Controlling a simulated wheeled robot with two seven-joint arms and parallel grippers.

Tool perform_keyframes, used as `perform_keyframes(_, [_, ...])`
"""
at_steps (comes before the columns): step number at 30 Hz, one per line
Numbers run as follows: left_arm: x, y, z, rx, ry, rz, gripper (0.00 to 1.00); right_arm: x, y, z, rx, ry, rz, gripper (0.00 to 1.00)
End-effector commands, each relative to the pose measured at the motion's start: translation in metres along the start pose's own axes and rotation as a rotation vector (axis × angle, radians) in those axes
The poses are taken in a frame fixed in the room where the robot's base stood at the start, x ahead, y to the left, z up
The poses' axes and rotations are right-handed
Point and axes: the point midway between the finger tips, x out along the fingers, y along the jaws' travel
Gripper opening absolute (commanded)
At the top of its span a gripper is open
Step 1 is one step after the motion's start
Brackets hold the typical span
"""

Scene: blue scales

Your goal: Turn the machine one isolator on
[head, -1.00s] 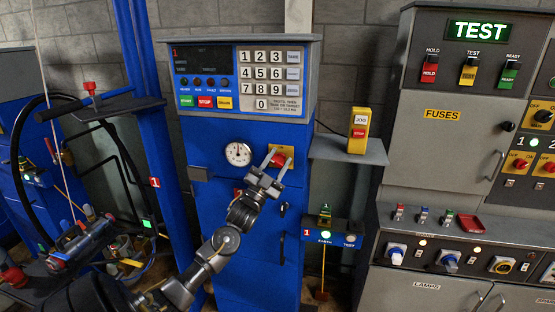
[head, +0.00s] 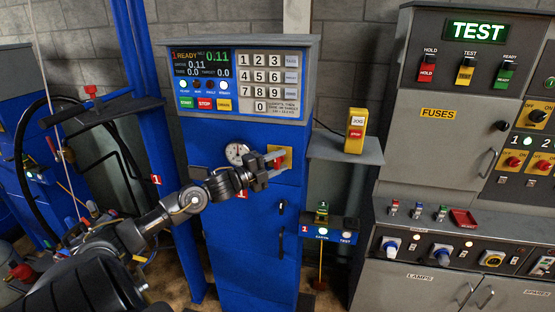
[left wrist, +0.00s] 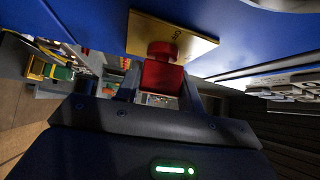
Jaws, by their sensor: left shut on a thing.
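The machine one cabinet (head: 250,215) is blue, with a lit display (head: 201,64) reading "1 READY" at its top left. The isolator is a red knob (head: 277,163) on a yellow plate (head: 286,155) on the cabinet front, right of a round dial gauge (head: 236,152). My left gripper (head: 270,162) is at the isolator and shut on the red knob. In the left wrist view the red knob (left wrist: 161,75) sits between the fingers, beneath the yellow plate (left wrist: 172,37). The gripper partly hides the knob in the head view. My right gripper is not in view.
A keypad (head: 268,75) and coloured buttons are above the isolator. A yellow jog/stop pendant (head: 356,131) stands on a grey shelf (head: 345,150) to the right. A grey test panel (head: 435,150) fills the right side. A blue post (head: 160,150) stands left.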

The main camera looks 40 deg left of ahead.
Motion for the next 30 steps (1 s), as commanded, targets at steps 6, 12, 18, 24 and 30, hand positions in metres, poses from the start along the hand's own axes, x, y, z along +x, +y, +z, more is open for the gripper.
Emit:
perform_keyframes(6, [0.0002,0.0006,-0.0007,0.074,0.001,0.076,0.15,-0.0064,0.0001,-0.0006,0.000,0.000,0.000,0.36])
perform_keyframes(12, [0.0002,0.0018,-0.0008,0.106,0.001,0.110,0.15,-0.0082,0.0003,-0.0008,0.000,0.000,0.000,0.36])
perform_keyframes(18, [0.0002,0.0023,-0.0009,0.116,0.001,0.119,0.15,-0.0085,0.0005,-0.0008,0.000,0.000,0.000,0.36])
perform_keyframes(24, [0.0002,0.0024,-0.0009,0.116,0.001,0.120,0.15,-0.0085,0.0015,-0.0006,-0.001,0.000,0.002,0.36])
perform_keyframes(30, [0.0003,0.0022,-0.0008,0.116,0.001,0.119,0.51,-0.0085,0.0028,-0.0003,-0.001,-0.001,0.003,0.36])
